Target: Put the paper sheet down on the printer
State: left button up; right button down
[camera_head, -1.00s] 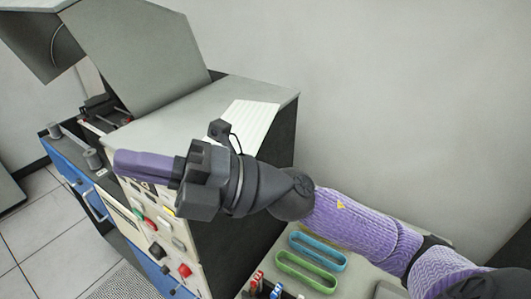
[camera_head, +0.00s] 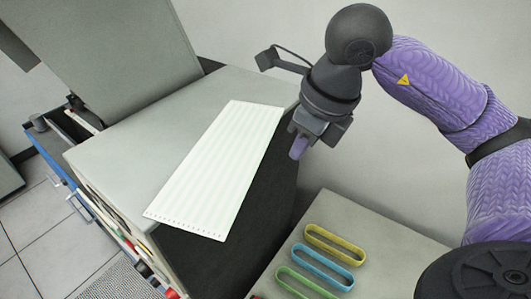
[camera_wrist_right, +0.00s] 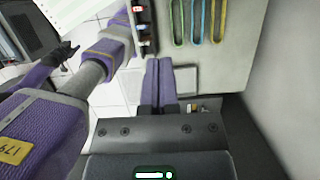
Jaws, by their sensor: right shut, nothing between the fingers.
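The paper sheet (camera_head: 218,170) is a long white strip with pale green bands. It lies flat on the grey top of the printer (camera_head: 130,150), set at a slant, with its near corner sticking out past the printer's edge. Part of the sheet also shows at the top left of the right wrist view (camera_wrist_right: 62,12). My right gripper (camera_head: 299,148) is right of the printer, apart from the sheet, fingers pointing down. In the right wrist view its purple fingers (camera_wrist_right: 158,85) are together and empty. My left gripper shows only as a small dark shape (camera_wrist_right: 62,54) there; its fingers are unclear.
Yellow (camera_head: 334,244), blue (camera_head: 321,267) and green (camera_head: 306,285) oval rings lie on the grey surface below my right gripper. A raised grey panel (camera_head: 120,55) stands behind the printer. The wall is at the right.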

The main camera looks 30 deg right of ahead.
pick_arm(q)
jog(key=r+p, duration=0.1)
jog(key=s+a+r+p, duration=0.1)
jog(key=shift+a+r+p, duration=0.1)
jog(key=shift+r+p, duration=0.15)
jog(key=shift+p, duration=0.1)
pick_arm(e)
jog(key=w+a+f, duration=0.3)
jog(key=w+f, duration=0.2)
jog(key=f, duration=0.3)
jog(key=shift+a+f, duration=0.15)
jog(key=shift+f, duration=0.25)
pick_arm(q)
jog(key=shift+f, duration=0.1)
pick_arm(e)
jog(key=shift+w, duration=0.2)
